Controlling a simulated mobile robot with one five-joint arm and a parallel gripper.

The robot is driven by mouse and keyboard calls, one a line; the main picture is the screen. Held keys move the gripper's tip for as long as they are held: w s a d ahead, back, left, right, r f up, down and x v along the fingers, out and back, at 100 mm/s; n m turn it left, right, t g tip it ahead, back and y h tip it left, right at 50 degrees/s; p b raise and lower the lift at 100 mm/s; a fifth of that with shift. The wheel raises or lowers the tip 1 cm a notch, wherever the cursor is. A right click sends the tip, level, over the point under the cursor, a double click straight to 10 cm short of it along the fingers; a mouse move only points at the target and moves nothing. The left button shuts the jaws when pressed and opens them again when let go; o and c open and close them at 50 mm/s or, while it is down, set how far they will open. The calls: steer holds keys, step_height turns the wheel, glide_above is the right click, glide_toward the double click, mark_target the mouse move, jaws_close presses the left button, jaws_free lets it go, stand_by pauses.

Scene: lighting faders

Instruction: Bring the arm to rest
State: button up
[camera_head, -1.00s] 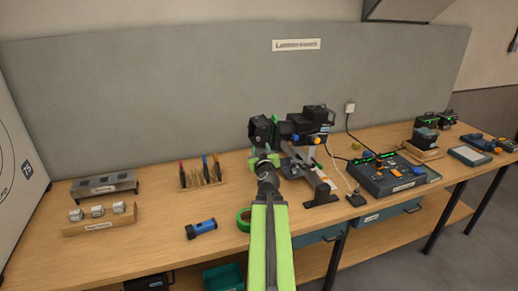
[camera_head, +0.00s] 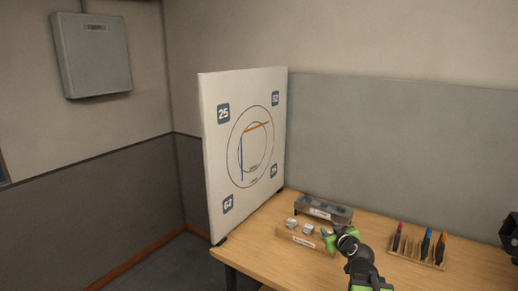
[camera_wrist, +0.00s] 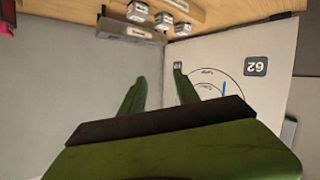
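My gripper (camera_head: 330,238) is at the left end of the bench in the head view, close to the wooden block with small white cubes. In the wrist view the two green fingers of my gripper (camera_wrist: 159,76) stand apart, with nothing between them. Part of my arm (camera_head: 365,272) shows at the bottom of the head view, bent and green and black.
A white target board (camera_head: 215,150) stands at the bench's left end. The wooden block (camera_head: 300,239) with cubes, a grey metal rack (camera_head: 340,213) and a pen rack (camera_head: 405,257) stand on the wooden bench (camera_head: 470,270). A grey wall cabinet (camera_head: 92,55) hangs left.

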steer(key=s+a+f+n+g+y, duration=0.1)
steer(key=s+a+f+g, duration=0.35)
steer(key=a, duration=0.55)
steer(key=s+a+f+n+g+y, duration=0.1)
steer(key=s+a+f+g+y, duration=0.15)
steer(key=a+f, duration=0.5)
steer(key=s+d+f+m+g+h, duration=0.1)
steer(key=s+m+g+h, duration=0.1)
steer(key=s, duration=0.5)
steer(key=s+d+f+m+g+h, duration=0.1)
steer(key=s+d+f+m+g, duration=0.1)
steer(key=s+g, duration=0.3)
steer(key=shift+s+d+f+m+h, duration=0.25)
steer(key=shift+s+m+h, duration=0.1)
steer(key=shift+s+m, duration=0.5)
